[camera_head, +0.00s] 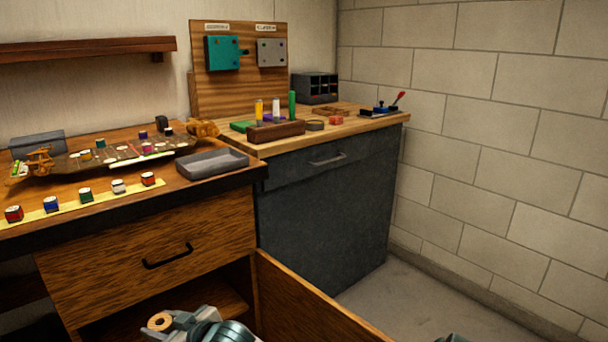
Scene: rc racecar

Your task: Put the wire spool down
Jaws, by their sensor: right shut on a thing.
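The wire spool (160,321), a small tan ring with a dark centre, is at the bottom of the head view. My right gripper (172,322) is shut on it, in front of the open lower compartment of the wooden bench. The gripper's lower side is cut off by the picture's edge, and I cannot tell whether the spool touches anything else. My left gripper is not in view.
The compartment's open door (310,308) stands right of the gripper; a shelf (195,298) shows inside. Above are a closed drawer (150,250) and a benchtop with several spools, a racecar chassis (115,158) and a grey tray (212,164). A dark cabinet (325,210) stands behind.

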